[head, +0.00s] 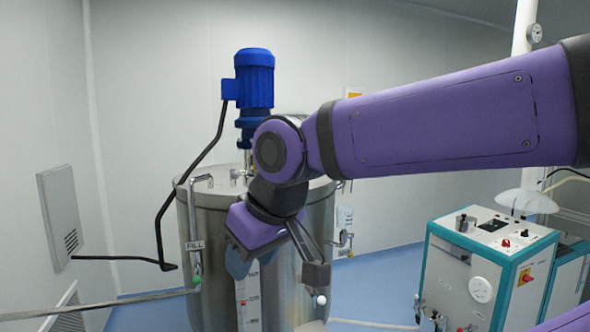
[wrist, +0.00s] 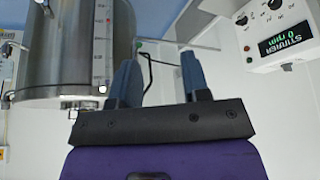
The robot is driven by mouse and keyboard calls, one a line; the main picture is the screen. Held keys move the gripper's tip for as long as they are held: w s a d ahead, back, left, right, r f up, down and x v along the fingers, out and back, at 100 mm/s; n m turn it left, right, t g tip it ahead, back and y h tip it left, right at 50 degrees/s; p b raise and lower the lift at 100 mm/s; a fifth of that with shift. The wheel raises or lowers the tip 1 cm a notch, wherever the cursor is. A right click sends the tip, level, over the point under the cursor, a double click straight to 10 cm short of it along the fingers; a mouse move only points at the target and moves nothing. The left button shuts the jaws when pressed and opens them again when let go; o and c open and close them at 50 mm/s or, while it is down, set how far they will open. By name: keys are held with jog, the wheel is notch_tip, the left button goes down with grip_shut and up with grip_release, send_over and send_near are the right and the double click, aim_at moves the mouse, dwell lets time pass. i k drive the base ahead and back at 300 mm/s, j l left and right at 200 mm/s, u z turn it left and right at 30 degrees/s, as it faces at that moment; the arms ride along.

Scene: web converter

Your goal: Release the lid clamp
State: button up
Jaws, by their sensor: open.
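A steel tank (head: 208,260) with a lid stands left of centre in the head view. A small metal fitting (head: 346,238) shows at its right side, but I cannot tell whether it is the lid clamp. A small white knob (head: 321,300) is in front of the tank's right part. In the wrist view, a white knob (wrist: 103,89) lies near the rim of the tank (wrist: 50,55).
A blue motor (head: 254,82) stands above the lid. A bent black pipe (head: 184,180) and a pipe tagged FILL (head: 195,245) are at the left. A teal and white control cabinet (head: 485,265) stands at the right. A box with a green display (wrist: 287,35) shows in the wrist view.

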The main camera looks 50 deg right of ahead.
aim_at(235, 175)
jog(key=z, duration=0.85)
